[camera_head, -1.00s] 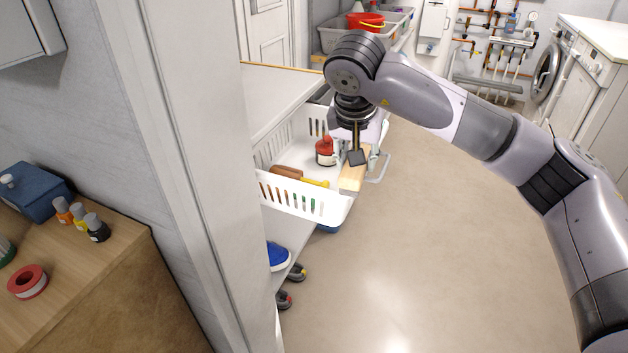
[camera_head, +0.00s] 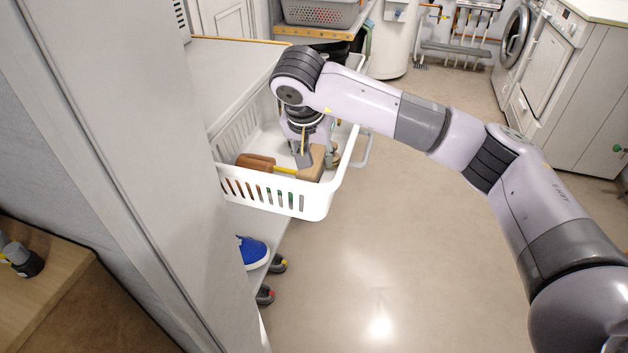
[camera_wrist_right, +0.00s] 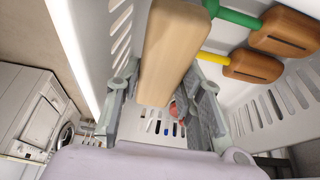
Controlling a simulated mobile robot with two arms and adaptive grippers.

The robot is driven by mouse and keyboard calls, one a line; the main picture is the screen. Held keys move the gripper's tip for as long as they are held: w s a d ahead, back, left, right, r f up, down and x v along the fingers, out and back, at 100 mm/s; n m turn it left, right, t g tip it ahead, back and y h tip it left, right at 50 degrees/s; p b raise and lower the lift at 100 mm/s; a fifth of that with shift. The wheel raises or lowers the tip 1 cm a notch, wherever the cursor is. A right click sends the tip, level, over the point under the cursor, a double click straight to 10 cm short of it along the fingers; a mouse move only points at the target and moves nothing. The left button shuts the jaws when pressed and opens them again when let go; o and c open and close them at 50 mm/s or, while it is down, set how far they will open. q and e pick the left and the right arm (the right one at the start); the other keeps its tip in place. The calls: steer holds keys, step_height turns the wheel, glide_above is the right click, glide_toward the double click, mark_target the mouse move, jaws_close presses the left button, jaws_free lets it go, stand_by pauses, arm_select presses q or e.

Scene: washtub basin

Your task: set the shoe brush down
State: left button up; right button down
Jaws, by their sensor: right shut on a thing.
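The shoe brush (camera_head: 313,168) is a pale wooden block, and my right gripper (camera_head: 306,158) is shut on it. The brush is at the right inside of a white slotted basket (camera_head: 312,204). In the wrist view the brush (camera_wrist_right: 172,50) runs up between the fingers, its bristles not clearly visible. I cannot tell whether it touches the basket floor. My left gripper is not in view.
A brown-handled tool (camera_head: 256,162) with a yellow shaft lies left of the brush. The wrist view also shows a brown handle with a green shaft (camera_wrist_right: 287,32). A blue shoe (camera_head: 252,252) is below. Open floor lies to the right.

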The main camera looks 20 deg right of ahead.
steer(key=shift+f+b, duration=0.4)
steer(key=shift+f, duration=2.85)
steer(key=shift+f, duration=0.1)
steer(key=c, duration=1.4)
jaws_free()
steer(key=shift+o, duration=0.2)
